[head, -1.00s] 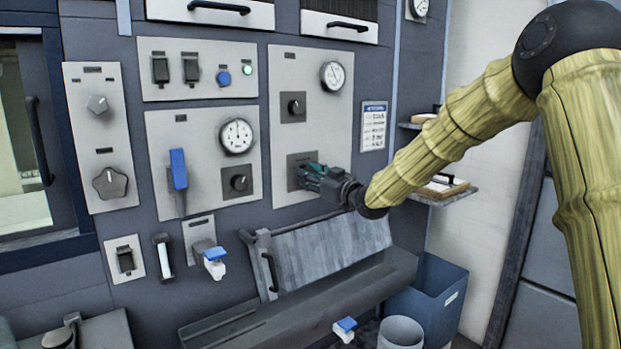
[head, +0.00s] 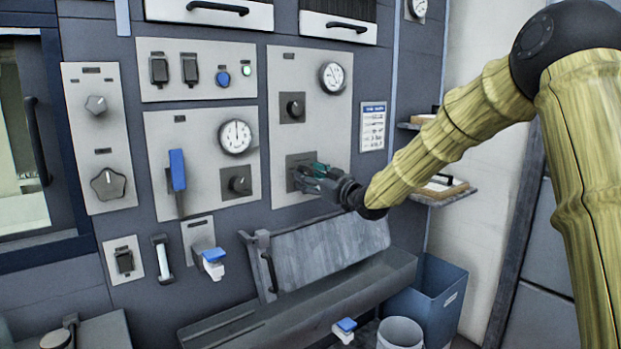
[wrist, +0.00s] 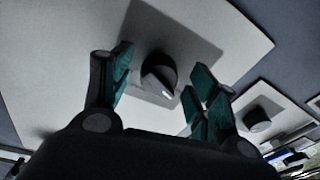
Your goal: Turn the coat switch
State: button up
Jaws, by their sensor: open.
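My gripper (head: 312,178) is at the lower dark plate of the tall right-hand grey panel in the head view, covering most of what is there. In the wrist view my gripper (wrist: 164,66) is open, with teal-padded fingers on either side of a round dark knob (wrist: 157,76). The knob has a small white mark and sits on a square grey plate (wrist: 190,32). It appears between the fingers, and I see no clear contact. No label naming the coat switch is readable, so I cannot confirm this knob is it.
Another dark knob (head: 292,107) and a gauge (head: 332,77) are above my gripper. A knob (head: 236,181) on the neighbouring panel is to the left; a blue-handled lever (head: 178,170) is further left. A sloped metal chute (head: 330,250) lies below. Shelves (head: 440,190) are to the right.

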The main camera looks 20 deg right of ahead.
jog(key=v, duration=1.2)
jog(key=shift+f, duration=0.1)
